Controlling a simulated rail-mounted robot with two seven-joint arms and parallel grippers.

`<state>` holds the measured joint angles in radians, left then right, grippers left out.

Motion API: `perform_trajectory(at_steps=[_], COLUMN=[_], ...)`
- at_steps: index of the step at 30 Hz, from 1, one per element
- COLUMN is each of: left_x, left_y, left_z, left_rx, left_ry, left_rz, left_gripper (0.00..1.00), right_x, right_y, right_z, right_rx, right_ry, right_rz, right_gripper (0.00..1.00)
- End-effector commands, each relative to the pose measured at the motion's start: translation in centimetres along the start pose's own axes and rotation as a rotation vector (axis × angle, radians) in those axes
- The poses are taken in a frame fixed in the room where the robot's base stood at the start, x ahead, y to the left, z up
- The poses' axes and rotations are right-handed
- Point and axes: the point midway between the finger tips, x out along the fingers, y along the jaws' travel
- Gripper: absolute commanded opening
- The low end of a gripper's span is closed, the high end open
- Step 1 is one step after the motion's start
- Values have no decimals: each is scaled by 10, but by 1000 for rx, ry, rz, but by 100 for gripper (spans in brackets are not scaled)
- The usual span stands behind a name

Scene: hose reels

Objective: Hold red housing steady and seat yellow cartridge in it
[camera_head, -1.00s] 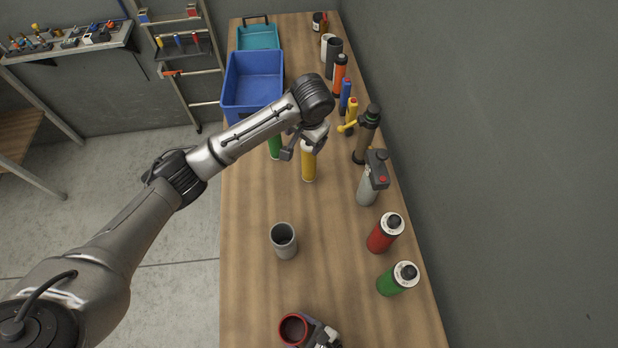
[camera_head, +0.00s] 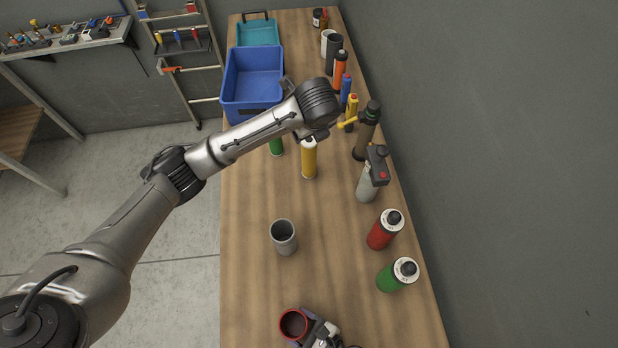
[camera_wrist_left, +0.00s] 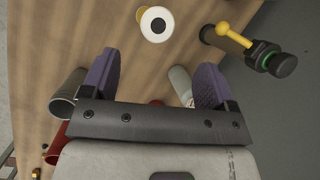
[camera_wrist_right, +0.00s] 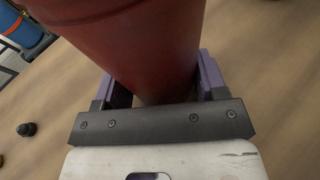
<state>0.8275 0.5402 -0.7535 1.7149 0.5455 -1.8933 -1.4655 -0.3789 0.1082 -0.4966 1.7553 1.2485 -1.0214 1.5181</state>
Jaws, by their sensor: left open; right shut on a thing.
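The red housing (camera_head: 293,325) is an open-topped cylinder at the near end of the bench. My right gripper (camera_head: 312,330) is shut on its side; the right wrist view shows the housing's red wall (camera_wrist_right: 135,45) between the purple fingers. The yellow cartridge (camera_head: 309,160) stands upright mid-bench. The left wrist view shows its pale top with a dark centre (camera_wrist_left: 156,24), beyond the fingertips and apart from them. My left gripper (camera_wrist_left: 157,75) is open and empty; in the head view its fingers are mostly hidden behind my left wrist.
A grey cup (camera_head: 284,238) stands between cartridge and housing. Along the wall side stand a red canister (camera_head: 382,232), a green canister (camera_head: 394,278), a grey bottle (camera_head: 369,184) and a dark cylinder with a yellow handle (camera_head: 366,135). A blue bin (camera_head: 252,85) is behind.

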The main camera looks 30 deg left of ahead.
Motion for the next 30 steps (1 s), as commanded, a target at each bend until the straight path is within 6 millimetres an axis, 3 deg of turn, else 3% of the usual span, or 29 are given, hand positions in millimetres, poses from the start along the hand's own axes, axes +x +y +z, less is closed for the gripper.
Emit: perform_trajectory(at_steps=[6, 11, 22, 30], left_x=[0, 2, 52, 69], left_y=[-1, 0, 0, 0], left_z=[0, 0, -1, -1], left_rx=[236, 324, 355, 355], left_ry=[1, 1, 4, 1], left_rz=[-3, -3, -1, -3], left_gripper=[81, 81, 81, 81], right_x=[0, 0, 0, 0], right_y=[0, 0, 0, 0], right_z=[0, 0, 0, 0], right_rx=[0, 0, 0, 0], right_ry=[1, 1, 1, 0], right_rz=[0, 0, 0, 0], right_gripper=[52, 52, 52, 52])
